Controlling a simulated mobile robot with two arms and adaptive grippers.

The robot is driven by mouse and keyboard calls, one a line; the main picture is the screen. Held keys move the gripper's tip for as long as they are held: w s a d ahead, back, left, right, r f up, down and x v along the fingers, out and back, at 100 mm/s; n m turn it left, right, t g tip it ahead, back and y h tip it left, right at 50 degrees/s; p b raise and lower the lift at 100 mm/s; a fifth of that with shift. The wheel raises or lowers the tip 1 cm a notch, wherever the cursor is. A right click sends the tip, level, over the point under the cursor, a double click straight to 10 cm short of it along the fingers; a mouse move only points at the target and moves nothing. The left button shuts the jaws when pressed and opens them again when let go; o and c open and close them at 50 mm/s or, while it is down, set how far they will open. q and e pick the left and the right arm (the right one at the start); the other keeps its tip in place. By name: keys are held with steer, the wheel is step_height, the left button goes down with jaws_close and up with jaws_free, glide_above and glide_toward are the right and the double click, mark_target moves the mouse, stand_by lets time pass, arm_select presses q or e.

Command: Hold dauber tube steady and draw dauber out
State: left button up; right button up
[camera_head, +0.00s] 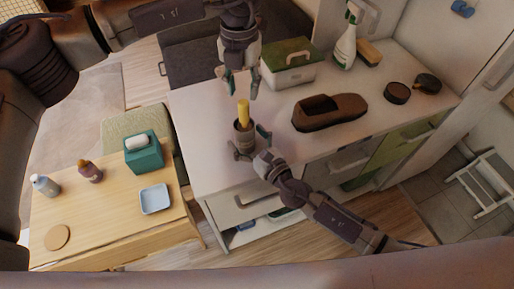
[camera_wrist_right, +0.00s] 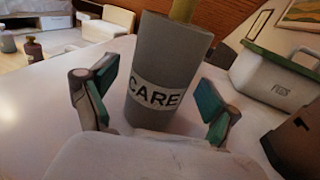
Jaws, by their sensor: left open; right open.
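The dauber tube (camera_head: 243,136) stands upright on the white countertop, a dark grey cylinder. In the right wrist view the tube (camera_wrist_right: 168,65) carries a label reading "CARE". The yellow dauber (camera_head: 243,113) sticks up out of its top, and its lower part shows in the wrist view (camera_wrist_right: 184,10). My right gripper (camera_head: 252,144) is open with its fingers on either side of the tube; the wrist view shows gaps between the fingers and the tube. My left gripper (camera_head: 239,90) is open, pointing down above the dauber and apart from it.
A brown shoe (camera_head: 330,111), a green-lidded box (camera_head: 288,64), a spray bottle (camera_head: 346,40), a brush (camera_head: 369,52) and round tins (camera_head: 397,93) stand on the countertop. A wooden table (camera_head: 110,222) at left holds bottles, a teal tissue box (camera_head: 143,155) and a blue tray (camera_head: 155,199).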

steer(key=shift+w+a, duration=0.4)
steer(key=shift+w, duration=0.15)
